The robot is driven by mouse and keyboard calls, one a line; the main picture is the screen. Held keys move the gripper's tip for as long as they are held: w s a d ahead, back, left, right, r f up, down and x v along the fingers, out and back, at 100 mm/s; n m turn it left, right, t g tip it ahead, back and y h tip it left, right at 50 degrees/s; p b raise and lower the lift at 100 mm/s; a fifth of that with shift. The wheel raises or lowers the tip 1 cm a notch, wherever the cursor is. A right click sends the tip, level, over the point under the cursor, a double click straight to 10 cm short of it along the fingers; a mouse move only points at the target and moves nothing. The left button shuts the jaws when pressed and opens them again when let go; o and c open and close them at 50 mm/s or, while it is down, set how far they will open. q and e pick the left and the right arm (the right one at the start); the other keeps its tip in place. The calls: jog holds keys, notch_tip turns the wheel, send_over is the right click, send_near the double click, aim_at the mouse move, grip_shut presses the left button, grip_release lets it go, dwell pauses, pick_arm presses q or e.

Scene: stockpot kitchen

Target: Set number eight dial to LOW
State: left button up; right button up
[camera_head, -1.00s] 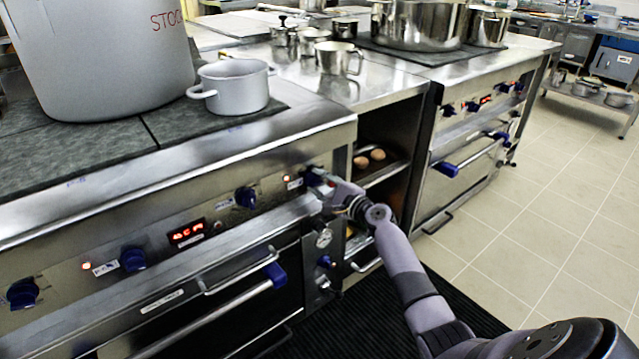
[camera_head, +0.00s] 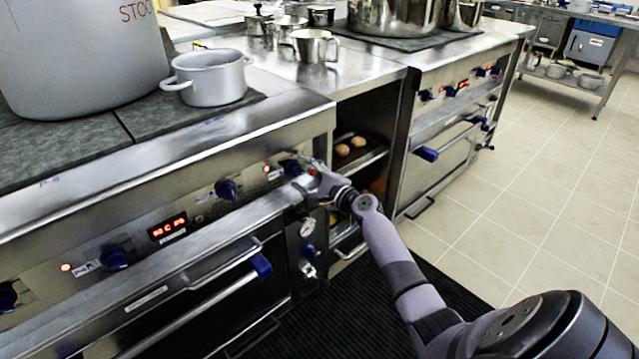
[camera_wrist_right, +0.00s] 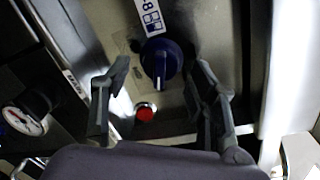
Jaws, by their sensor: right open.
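The number eight dial (camera_wrist_right: 160,58) is a dark blue knob beside a white label (camera_wrist_right: 150,15) marked 8 in the right wrist view. My right gripper (camera_wrist_right: 162,66) is open, with one finger on each side of the knob. I see gaps between fingers and knob; contact is not clear. In the head view my right gripper (camera_head: 308,163) is at the right end of the near stove's front panel, and the dial is mostly hidden there. My left gripper is out of view.
Other blue knobs (camera_head: 226,189) and a red display (camera_head: 168,227) sit left along the panel. An oven handle (camera_head: 190,315) juts out below. A grey pot (camera_head: 207,78) stands on the stove top. A pressure gauge (camera_wrist_right: 27,113) is near the gripper.

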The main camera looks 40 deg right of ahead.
jog(key=s+d, duration=0.1)
jog(key=s, duration=0.9)
jog(key=shift+s+r, duration=0.25)
jog(key=shift+r, duration=0.1)
